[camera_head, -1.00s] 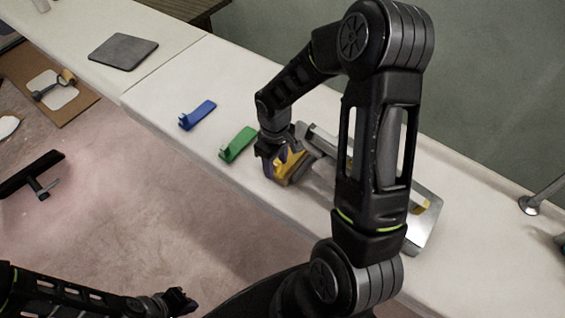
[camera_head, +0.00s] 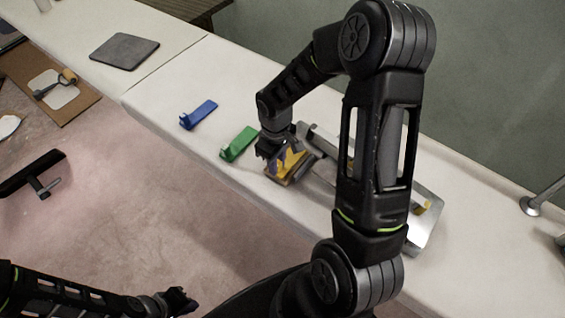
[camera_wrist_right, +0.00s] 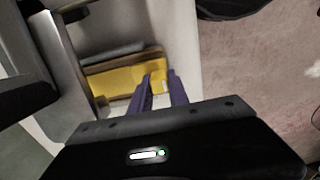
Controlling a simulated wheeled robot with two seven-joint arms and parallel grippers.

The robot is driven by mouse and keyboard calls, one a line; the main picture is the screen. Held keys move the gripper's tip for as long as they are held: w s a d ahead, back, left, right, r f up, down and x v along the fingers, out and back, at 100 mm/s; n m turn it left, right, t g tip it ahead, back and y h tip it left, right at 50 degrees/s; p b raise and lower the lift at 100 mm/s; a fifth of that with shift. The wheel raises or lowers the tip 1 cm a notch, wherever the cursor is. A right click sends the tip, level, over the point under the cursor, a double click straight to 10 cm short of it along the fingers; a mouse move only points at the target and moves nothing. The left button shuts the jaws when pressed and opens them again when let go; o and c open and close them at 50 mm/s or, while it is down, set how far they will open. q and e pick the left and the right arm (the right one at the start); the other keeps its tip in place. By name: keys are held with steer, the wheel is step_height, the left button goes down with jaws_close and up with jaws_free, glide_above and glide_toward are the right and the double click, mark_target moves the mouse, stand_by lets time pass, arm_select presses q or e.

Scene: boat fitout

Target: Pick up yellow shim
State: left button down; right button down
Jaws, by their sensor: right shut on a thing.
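The yellow shim (camera_head: 289,163) is at the near edge of the white bench top, by the metal tray. I cannot tell whether the shim is clear of what lies beneath. My left gripper (camera_head: 180,301) is low over the floor, away from the bench; its jaws are too small to read.
A green shim (camera_head: 238,144) and a blue shim (camera_head: 199,115) lie left of my right gripper. A metal tray (camera_head: 428,232) lies partly hidden behind my right arm. A dark grey mat (camera_head: 124,51) lies on the farther bench. The bench right of the tray is mostly clear.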

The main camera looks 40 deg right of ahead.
steer(key=shift+r, duration=0.15)
steer(key=shift+r, duration=0.5)
step_height(320, 180, up, 2)
steer(key=shift+r+b, duration=0.1)
steer(key=shift+b, duration=0.3)
steer(key=s+a+b, duration=0.2)
steer(key=a, duration=0.6)
steer(key=s+a+b, duration=0.2)
steer(key=s+a, duration=0.1)
steer(key=a, duration=0.6)
steer(key=shift+a, duration=0.15)
steer(key=shift+s, duration=0.1)
